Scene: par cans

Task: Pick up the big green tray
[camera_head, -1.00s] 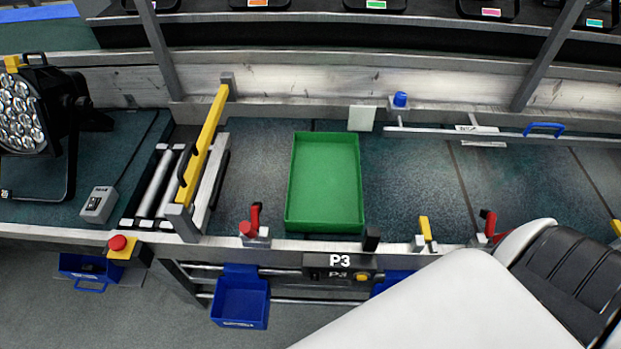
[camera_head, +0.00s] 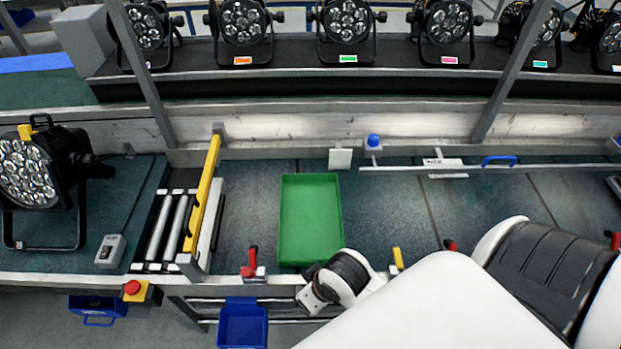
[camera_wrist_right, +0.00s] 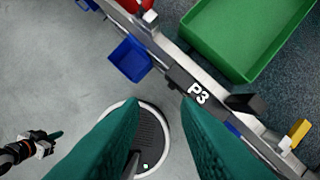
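The big green tray (camera_head: 311,222) is a shallow, empty rectangular tray lying flat on the dark bench top, near the front rail in the head view. In the right wrist view the tray (camera_wrist_right: 245,35) shows at upper right, cut off by the picture edge. My right gripper (camera_wrist_right: 160,105) is open and empty, its two teal fingers apart, in front of the bench edge and short of the tray. In the head view its wrist covers the tray's near right corner. What seems to be my left gripper (camera_wrist_right: 40,145) is small at the lower left of the right wrist view; its opening is unclear.
A roller section with a yellow bar (camera_head: 203,195) stands left of the tray. A red clamp (camera_head: 252,263) and yellow clamp (camera_head: 398,258) sit on the front rail. Blue bins (camera_head: 242,325) hang below. A par can (camera_head: 35,180) stands at left.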

